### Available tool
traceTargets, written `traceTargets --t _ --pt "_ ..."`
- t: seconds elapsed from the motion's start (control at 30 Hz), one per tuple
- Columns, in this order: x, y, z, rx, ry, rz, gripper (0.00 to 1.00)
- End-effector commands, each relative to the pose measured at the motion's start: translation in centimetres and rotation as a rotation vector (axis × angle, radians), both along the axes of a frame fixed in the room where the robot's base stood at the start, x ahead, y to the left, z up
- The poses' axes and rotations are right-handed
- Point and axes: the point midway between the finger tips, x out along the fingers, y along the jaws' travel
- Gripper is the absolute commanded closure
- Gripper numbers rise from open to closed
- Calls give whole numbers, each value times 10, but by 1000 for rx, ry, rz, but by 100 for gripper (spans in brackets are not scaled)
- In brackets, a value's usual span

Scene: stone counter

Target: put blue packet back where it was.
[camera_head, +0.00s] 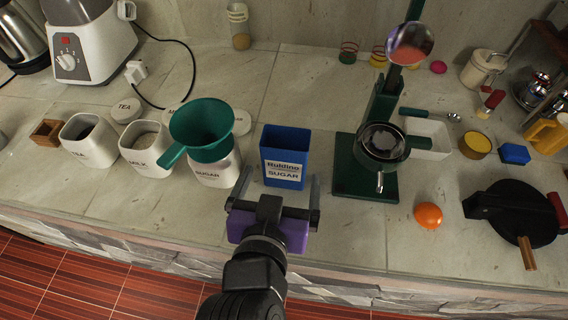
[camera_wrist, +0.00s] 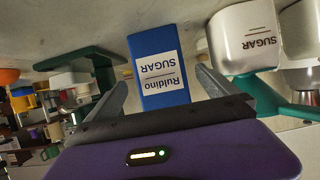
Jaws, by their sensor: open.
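The blue packet (camera_head: 285,150), labelled "Ruldino SUGAR", stands upright on the stone counter, between the white sugar canister and the dark green press. My gripper (camera_head: 273,190) is at the counter's front side, just in front of the packet, with its fingers apart. In the wrist view the packet (camera_wrist: 158,60) appears upside down, ahead of and between the open fingers of my gripper (camera_wrist: 160,90). I cannot tell whether the fingertips reach past its front face. Nothing is held.
A white sugar canister (camera_head: 214,172) with a green funnel (camera_head: 203,128) stands close left of the packet. A green press (camera_head: 366,180) stands close right. An orange (camera_head: 428,215) and a black waffle-iron-like appliance (camera_head: 518,212) lie farther right. Bare counter (camera_head: 252,85) lies behind the packet.

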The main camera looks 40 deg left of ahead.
Motion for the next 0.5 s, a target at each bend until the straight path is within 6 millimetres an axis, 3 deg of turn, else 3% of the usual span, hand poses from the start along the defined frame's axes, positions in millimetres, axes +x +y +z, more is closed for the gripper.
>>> traceTargets --t 0.2,0.5 --pt "-30 -18 14 -1 1 1 2" --pt "-43 -26 21 -1 1 0 2"
